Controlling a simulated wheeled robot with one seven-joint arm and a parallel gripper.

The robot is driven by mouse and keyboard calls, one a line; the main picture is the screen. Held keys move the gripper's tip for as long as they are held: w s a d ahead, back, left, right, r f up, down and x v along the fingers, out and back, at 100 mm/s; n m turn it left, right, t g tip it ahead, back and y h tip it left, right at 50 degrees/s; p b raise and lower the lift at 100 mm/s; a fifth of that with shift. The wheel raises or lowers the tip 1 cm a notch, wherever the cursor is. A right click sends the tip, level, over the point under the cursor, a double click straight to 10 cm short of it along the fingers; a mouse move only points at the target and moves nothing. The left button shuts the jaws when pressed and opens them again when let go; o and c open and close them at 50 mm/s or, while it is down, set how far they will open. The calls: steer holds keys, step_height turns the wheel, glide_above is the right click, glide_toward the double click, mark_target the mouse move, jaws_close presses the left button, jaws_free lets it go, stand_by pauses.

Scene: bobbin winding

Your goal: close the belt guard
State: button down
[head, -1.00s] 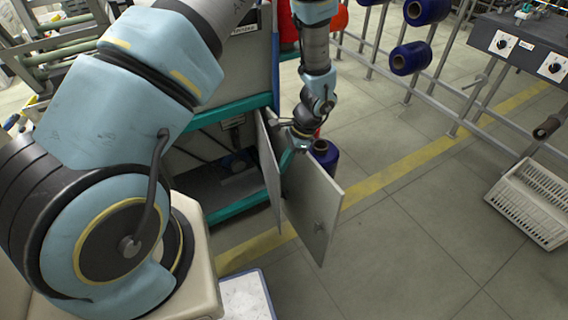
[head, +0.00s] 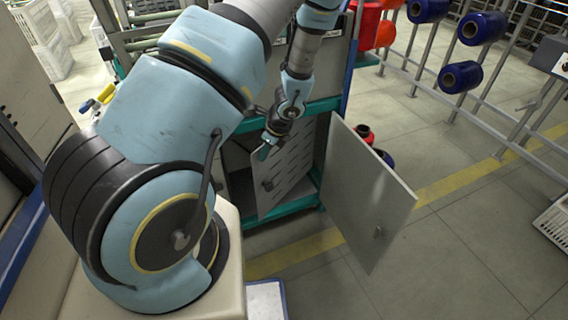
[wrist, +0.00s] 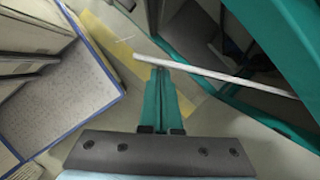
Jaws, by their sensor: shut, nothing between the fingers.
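A louvered grey panel (head: 290,176) with a dark handle is hinged at its right side on the teal-framed cabinet. It stands ajar, its left edge out from the dark opening. A plain grey panel (head: 370,195) stands wide open to its right. No readable label shows which is the belt guard; the louvered one looks likelier. My gripper (head: 264,152) is at the outer face of the louvered panel, near its upper free edge. In the wrist view its teal fingers (wrist: 160,75) are together and empty, close to the panel's pale edge (wrist: 215,76); contact cannot be told.
Blue bobbins (head: 460,76) hang on a metal rack at the right. Small spools (head: 364,134) show behind the plain panel. A blue-edged tray (head: 265,298) lies near my base; a white crate (head: 556,222) is at far right.

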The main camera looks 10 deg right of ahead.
steer(key=shift+w+a, duration=1.55)
steer(key=shift+w, duration=0.1)
steer(key=shift+r+p, duration=0.15)
steer(key=shift+p, duration=0.2)
steer(key=s+a+p+v, duration=0.1)
steer(key=p+v, duration=0.7)
steer(key=v, duration=0.1)
steer(key=s+a+f+m+t+y+b, duration=0.2)
steer(key=s+a+f+t+y+b, duration=0.4)
steer(key=f+b, duration=0.5)
steer(key=d+r+m+t+h+b, duration=0.1)
steer(key=d+m+t+b, duration=0.2)
steer(key=d+t+b, duration=0.35)
steer(key=p+x, duration=0.1)
steer(key=x, duration=1.2)
steer(key=shift+a+r+p, duration=0.4)
steer(key=shift+a+r, duration=0.05)
steer(key=shift+w+t, duration=0.2)
steer(key=shift+t, duration=0.05)
